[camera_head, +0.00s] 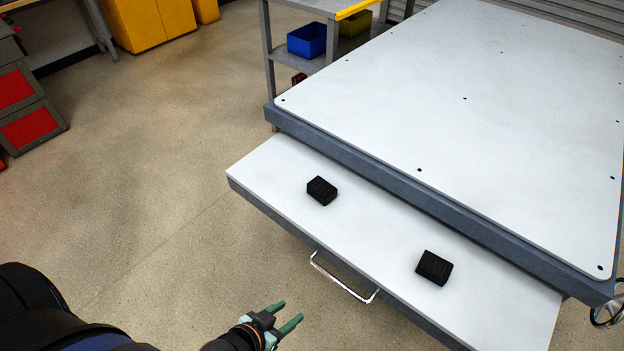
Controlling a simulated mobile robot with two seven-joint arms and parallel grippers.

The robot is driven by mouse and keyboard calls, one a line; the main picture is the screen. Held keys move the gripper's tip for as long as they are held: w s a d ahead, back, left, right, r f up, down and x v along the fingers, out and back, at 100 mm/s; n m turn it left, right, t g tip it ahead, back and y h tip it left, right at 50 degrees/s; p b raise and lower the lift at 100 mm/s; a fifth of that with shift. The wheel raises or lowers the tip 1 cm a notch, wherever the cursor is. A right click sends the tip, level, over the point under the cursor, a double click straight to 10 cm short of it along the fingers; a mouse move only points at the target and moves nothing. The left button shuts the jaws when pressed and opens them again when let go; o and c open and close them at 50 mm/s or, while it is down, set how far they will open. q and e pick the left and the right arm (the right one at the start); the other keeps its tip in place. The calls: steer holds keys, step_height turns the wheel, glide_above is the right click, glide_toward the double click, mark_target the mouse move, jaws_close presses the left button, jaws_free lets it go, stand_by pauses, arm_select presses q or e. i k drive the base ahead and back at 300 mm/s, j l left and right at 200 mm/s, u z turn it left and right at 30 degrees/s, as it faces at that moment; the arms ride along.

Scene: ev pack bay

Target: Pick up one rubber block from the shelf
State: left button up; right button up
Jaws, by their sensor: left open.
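Two black rubber blocks lie on the white pull-out shelf (378,222). One block (321,190) is toward the shelf's left end. The other block (434,267) is further right and nearer the front. My left gripper (288,313) is at the bottom of the view, with its two green fingers apart and nothing between them. It is in front of the shelf, to the left of the shelf's handle, apart from both blocks. My right gripper is not in view.
A metal handle (342,280) juts from the shelf's front. A large white-topped table (480,110) with a grey edge rises behind the shelf. A rack with a blue bin (307,40) stands behind. Open floor (150,170) lies to the left.

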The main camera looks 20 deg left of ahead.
mark_target(318, 188)
steer(key=i+j, duration=0.15)
steer(key=j, duration=0.25)
steer(key=i+j, duration=0.1)
steer(key=j, duration=0.25)
steer(key=i+j, duration=0.15)
steer(key=j, duration=0.25)
steer(key=i+j, duration=0.15)
steer(key=j, duration=0.2)
steer(key=i+j, duration=0.1)
steer(key=j, duration=0.3)
